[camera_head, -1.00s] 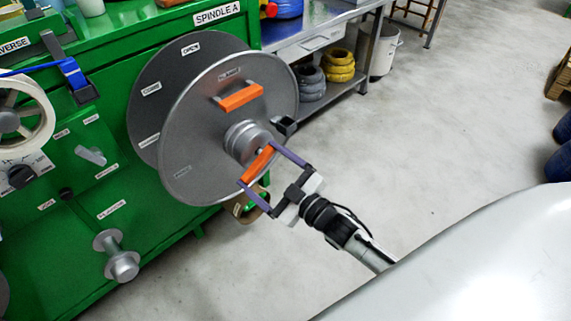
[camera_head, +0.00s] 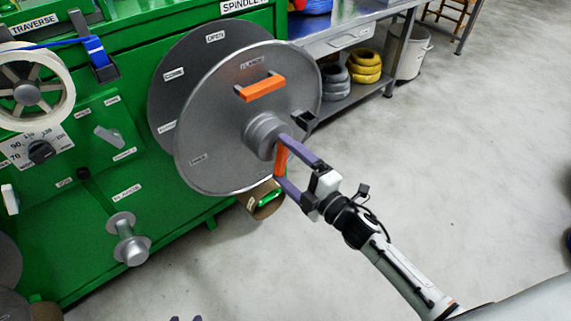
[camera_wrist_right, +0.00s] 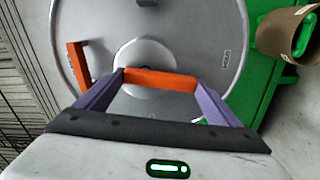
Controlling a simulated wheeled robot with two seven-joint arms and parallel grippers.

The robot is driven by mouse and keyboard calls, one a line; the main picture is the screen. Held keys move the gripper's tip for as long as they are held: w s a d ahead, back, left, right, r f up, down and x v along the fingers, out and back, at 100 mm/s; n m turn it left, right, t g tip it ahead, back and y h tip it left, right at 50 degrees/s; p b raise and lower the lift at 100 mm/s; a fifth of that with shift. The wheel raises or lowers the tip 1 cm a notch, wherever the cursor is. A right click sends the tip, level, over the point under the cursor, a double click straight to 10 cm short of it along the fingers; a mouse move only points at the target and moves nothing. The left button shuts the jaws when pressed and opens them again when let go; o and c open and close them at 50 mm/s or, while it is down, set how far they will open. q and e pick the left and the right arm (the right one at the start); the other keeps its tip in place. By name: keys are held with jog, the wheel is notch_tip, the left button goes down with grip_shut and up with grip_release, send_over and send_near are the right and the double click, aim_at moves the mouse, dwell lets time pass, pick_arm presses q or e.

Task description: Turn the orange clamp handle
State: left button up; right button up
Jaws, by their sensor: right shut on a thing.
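The orange clamp handle (camera_head: 281,160) sits at the hub of the grey spindle flange (camera_head: 215,130) and stands nearly upright in the head view. My right gripper (camera_head: 292,163) is shut on it, with one purple finger at each end of the bar. In the right wrist view the handle (camera_wrist_right: 160,79) lies across between the two fingers, in front of the round hub.
A second orange handle (camera_head: 260,88) is fixed on the upper flange face. The green machine (camera_head: 75,215) carries a white reel (camera_head: 65,95), a lever and a small spool. A bench with tyre-like rolls (camera_head: 365,65) stands behind. The floor at right is clear.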

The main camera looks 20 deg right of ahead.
jog(key=shift+d+f+n, duration=0.1)
jog(key=shift+d+n, duration=0.1)
jog(key=shift+n, duration=0.7)
jog(key=shift+w, duration=0.1)
jog(key=o, duration=1.4)
jog(key=shift+c, duration=0.2)
jog(key=v, duration=1)
jog(key=shift+d, duration=0.1)
